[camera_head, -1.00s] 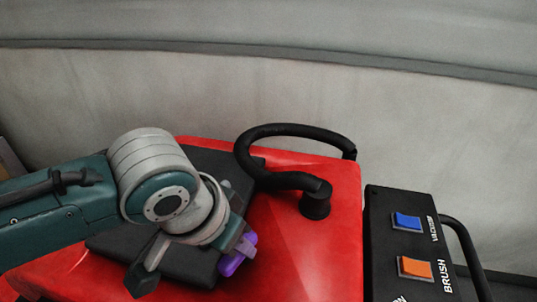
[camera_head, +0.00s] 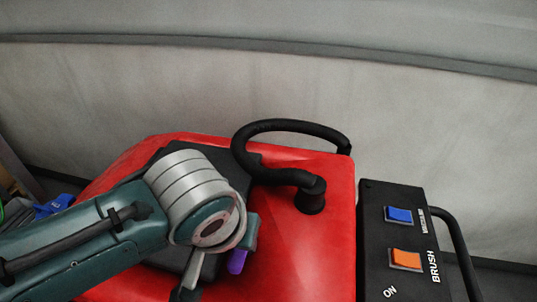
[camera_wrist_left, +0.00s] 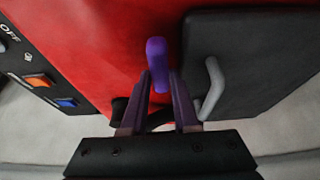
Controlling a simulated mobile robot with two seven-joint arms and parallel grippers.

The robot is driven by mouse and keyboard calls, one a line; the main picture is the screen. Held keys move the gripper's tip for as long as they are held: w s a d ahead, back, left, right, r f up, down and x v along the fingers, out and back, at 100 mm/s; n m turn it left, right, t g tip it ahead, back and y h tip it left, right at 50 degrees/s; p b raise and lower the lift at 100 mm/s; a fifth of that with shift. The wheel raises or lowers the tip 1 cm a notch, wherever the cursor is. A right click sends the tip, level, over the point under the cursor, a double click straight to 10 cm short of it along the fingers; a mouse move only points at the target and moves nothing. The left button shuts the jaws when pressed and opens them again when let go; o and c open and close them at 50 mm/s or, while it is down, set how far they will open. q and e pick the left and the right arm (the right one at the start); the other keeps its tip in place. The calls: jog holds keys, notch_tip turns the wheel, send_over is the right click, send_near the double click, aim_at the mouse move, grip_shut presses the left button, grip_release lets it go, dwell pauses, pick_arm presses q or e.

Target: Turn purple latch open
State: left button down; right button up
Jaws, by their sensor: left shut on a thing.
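The purple latch (camera_wrist_left: 156,52) shows in the left wrist view at the edge of the dark lid (camera_wrist_left: 250,65), on the red tank body (camera_wrist_left: 110,40). My left gripper (camera_wrist_left: 160,85) is shut on the latch, with a finger on each side of it. In the head view only the lower end of the purple latch (camera_head: 237,262) shows below my left wrist, and my arm covers much of the dark lid (camera_head: 235,172). My right gripper is in neither view.
A black hose (camera_head: 285,125) loops over the red tank to a fitting right of my arm. A black control panel (camera_head: 375,240) with a blue switch (camera_head: 398,215) and an orange switch (camera_head: 405,259) stands further right. A grey handle (camera_wrist_left: 212,85) is on the lid.

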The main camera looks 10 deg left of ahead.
pick_arm(q)
jog(key=c, duration=0.7)
grip_release()
jog(key=shift+o, duration=0.2)
jog(key=v, duration=1)
jog(key=shift+p, duration=0.45)
jog(key=shift+s+f, duration=0.1)
